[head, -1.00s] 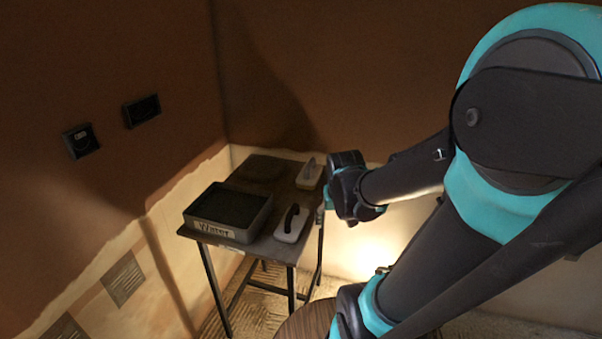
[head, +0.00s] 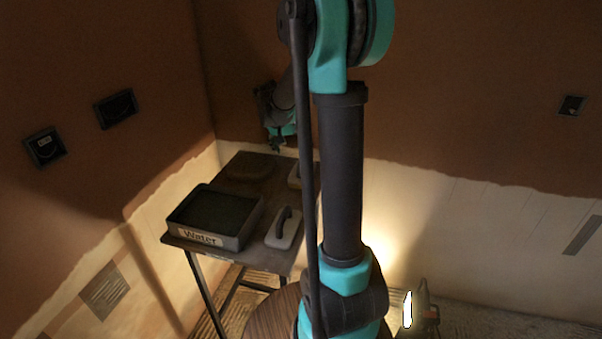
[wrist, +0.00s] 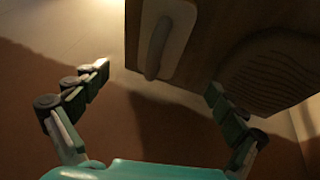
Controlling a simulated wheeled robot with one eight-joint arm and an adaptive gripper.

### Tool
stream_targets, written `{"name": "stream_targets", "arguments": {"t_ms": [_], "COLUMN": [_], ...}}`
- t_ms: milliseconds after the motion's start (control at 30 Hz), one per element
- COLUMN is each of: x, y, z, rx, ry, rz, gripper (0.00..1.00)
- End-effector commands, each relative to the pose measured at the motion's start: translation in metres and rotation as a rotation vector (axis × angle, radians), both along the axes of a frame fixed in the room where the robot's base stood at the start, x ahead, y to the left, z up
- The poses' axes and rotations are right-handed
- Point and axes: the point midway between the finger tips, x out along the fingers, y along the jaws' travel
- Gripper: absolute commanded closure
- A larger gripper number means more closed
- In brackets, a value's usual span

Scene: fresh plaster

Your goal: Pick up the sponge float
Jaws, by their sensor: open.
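Two hand floats lie on the small dark table (head: 273,198). One pale float with a dark handle (head: 284,230) is at the front right. I cannot tell by texture which float is sponge. My gripper (head: 277,146) is above the table's back edge. In the wrist view my gripper (wrist: 160,78) is open and empty, its fingers apart from the float.
A dark tub labelled "Water" (head: 205,238) stands at the table's left front. A round ridged dark patch (wrist: 270,70) is at the back of the tabletop. Walls close in behind and left. A round wooden top (head: 270,315) stands below my arm.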

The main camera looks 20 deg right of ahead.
Motion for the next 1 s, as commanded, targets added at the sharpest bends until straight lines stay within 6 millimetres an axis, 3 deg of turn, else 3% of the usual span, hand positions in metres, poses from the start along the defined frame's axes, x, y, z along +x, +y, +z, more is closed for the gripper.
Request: {"name": "stream_targets", "arguments": {"t_ms": [300,567,800,1000], "x": [0.012,0.016,0.026,0.028], "y": [-0.02,-0.026,-0.037,-0.041], "z": [-0.05,-0.064,-0.093,-0.104], "rx": [0.0,0.001,0.001,0.001], "ry": [-0.001,0.0,0.0,0.0], "rz": [0.001,0.0,0.0,0.0], "gripper": [0.04,0.04,0.04,0.04]}}
